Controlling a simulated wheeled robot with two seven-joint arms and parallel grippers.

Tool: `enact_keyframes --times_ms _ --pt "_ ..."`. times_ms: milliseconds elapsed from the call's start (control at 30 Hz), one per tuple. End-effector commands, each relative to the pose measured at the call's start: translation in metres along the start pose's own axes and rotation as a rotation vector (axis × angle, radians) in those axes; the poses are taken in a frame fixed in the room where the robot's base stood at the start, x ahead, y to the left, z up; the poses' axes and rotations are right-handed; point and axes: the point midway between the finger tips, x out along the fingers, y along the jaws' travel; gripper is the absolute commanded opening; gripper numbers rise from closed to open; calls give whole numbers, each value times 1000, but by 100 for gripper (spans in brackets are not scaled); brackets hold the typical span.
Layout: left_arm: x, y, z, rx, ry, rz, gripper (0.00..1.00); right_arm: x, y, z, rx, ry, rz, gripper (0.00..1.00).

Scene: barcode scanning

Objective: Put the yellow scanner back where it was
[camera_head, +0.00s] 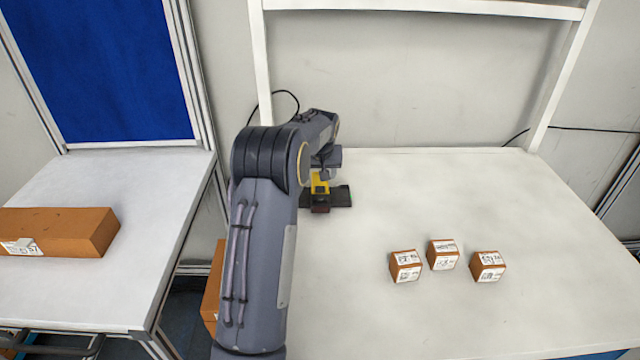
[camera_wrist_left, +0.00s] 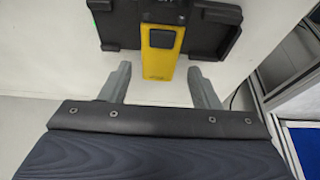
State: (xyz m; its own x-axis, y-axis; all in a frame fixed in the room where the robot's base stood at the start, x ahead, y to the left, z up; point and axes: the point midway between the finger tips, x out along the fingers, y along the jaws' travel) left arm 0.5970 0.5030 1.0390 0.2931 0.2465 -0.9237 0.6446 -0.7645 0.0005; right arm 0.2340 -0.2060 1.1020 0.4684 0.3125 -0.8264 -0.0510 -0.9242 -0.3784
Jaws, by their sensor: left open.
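The yellow scanner (camera_head: 319,184) is at the black holder (camera_head: 341,196) near the back left of the white table. In the left wrist view, the yellow scanner (camera_wrist_left: 160,54) sits at the middle of the black holder (camera_wrist_left: 211,32), its near end sticking out towards me. My left gripper (camera_wrist_left: 160,70) is open. Its fingers are on either side of the scanner's near end, with a gap on each side. In the head view my left forearm and wrist cover much of the gripper. My right gripper is not in view.
Three small brown boxes with white labels (camera_head: 405,266) (camera_head: 443,254) (camera_head: 488,266) stand on the table (camera_head: 560,220) to the right. A larger brown box (camera_head: 70,230) lies on a left side table (camera_head: 160,190). The table's right part is clear. A white frame (camera_head: 420,8) rises behind.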

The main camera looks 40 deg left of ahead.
Motion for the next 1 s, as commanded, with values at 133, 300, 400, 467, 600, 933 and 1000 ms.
enact_keyframes --times_ms 133,300,400,467,600,933,1000 --pt "-29 0 0 -1 2 2 56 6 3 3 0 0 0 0" --pt "-51 0 0 0 2 1 56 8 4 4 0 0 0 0" --pt "-57 0 0 0 -1 0 56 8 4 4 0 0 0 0" --pt "-58 0 0 0 -1 0 56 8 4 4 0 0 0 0" --pt "-66 -1 5 -1 -6 17 56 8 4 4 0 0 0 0" --pt "-162 -3 121 69 -78 301 56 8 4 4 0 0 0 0" --pt "-183 -2 158 108 -85 367 56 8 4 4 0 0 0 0"
